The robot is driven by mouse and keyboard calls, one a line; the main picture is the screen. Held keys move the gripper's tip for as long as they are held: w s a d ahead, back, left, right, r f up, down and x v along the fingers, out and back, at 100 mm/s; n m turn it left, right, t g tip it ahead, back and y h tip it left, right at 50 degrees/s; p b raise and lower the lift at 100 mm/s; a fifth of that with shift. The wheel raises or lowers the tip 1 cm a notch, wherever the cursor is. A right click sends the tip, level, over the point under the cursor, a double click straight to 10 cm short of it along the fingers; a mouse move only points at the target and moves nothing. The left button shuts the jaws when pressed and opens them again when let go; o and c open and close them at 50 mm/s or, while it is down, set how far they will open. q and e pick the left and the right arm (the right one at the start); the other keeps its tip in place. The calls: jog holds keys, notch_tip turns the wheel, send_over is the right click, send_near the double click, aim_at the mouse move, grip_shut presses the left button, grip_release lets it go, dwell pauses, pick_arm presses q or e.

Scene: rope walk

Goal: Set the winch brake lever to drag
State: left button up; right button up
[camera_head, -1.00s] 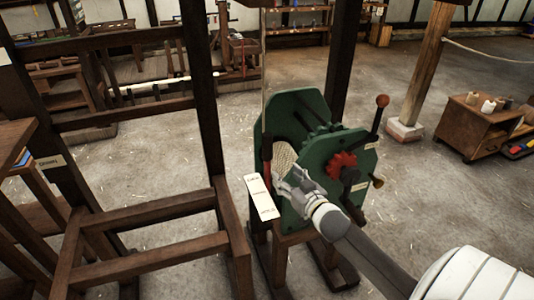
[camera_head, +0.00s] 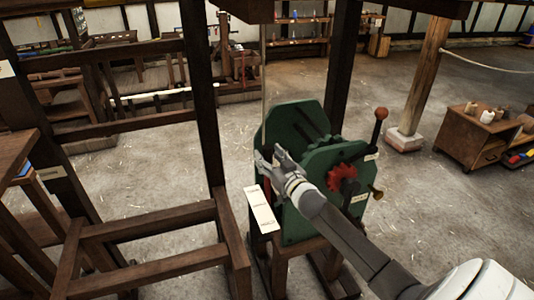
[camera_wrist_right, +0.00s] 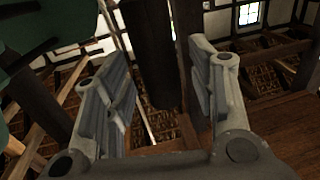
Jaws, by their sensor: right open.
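The green winch (camera_head: 300,140) stands on a wooden stand, with a red gear (camera_head: 341,177) on its right side. A white label plate (camera_head: 261,208) sits at its lower left. A dark lever with a red ball knob (camera_head: 381,113) stands up at the winch's right. My right gripper (camera_head: 270,156) is open at the winch's left side, above the label plate. The red handle on that side is not clear now behind the gripper. The right wrist view shows the spread fingers (camera_wrist_right: 165,100) with a dark upright bar (camera_wrist_right: 150,50) beyond them. My left gripper is out of view.
A dark wooden frame (camera_head: 150,210) stands close on the left. A rope (camera_head: 264,90) runs down to the winch. A post (camera_head: 430,70) and a wooden cart (camera_head: 470,140) stand at the right. The floor between winch and cart is clear.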

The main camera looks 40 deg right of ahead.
jog(key=shift+w, duration=0.8)
grip_shut()
